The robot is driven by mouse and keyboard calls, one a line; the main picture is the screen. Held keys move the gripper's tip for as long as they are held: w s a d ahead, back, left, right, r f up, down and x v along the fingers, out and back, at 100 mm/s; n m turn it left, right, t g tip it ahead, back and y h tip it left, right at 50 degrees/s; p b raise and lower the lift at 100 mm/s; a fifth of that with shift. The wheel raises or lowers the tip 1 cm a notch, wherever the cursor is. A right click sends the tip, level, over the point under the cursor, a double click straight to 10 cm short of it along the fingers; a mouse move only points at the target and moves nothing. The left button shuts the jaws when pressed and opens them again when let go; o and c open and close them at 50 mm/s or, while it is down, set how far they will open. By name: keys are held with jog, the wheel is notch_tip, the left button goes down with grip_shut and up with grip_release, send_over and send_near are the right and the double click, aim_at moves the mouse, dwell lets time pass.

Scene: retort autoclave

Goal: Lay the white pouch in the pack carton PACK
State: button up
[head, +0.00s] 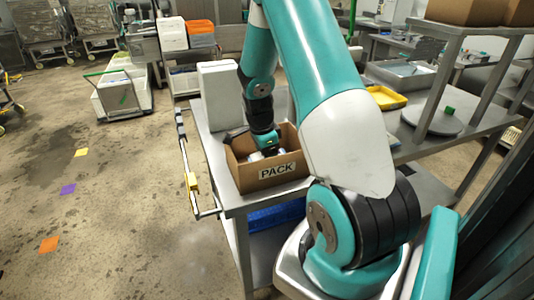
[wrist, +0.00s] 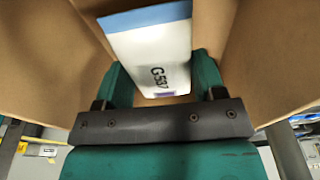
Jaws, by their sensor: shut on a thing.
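The pack carton (head: 270,180) is an open brown box labelled PACK on the steel table. My gripper (wrist: 160,85) reaches down into it and is shut on the white pouch (wrist: 150,50). The pouch has a blue band at its far end and the printed mark G537. In the wrist view the brown carton walls (wrist: 270,50) rise on both sides of the pouch. In the head view my arm and the carton's front wall hide most of the pouch. I cannot tell whether the pouch touches the carton floor.
The steel table (head: 216,155) has a rail with a yellow part (head: 192,181) along its left side. A white upright box (head: 219,95) stands behind the carton. A yellow tray (head: 386,97) and a round grey plate (head: 431,121) lie to the right. The floor at left is open.

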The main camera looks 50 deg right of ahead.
jog(key=shift+f+b, duration=0.4)
jog(key=shift+f, duration=0.1)
jog(key=shift+s+f, duration=0.1)
jog(key=o, duration=1)
jog(key=shift+s+f, duration=0.1)
jog(key=shift+s, duration=0.05)
jog(key=shift+c, duration=0.2)
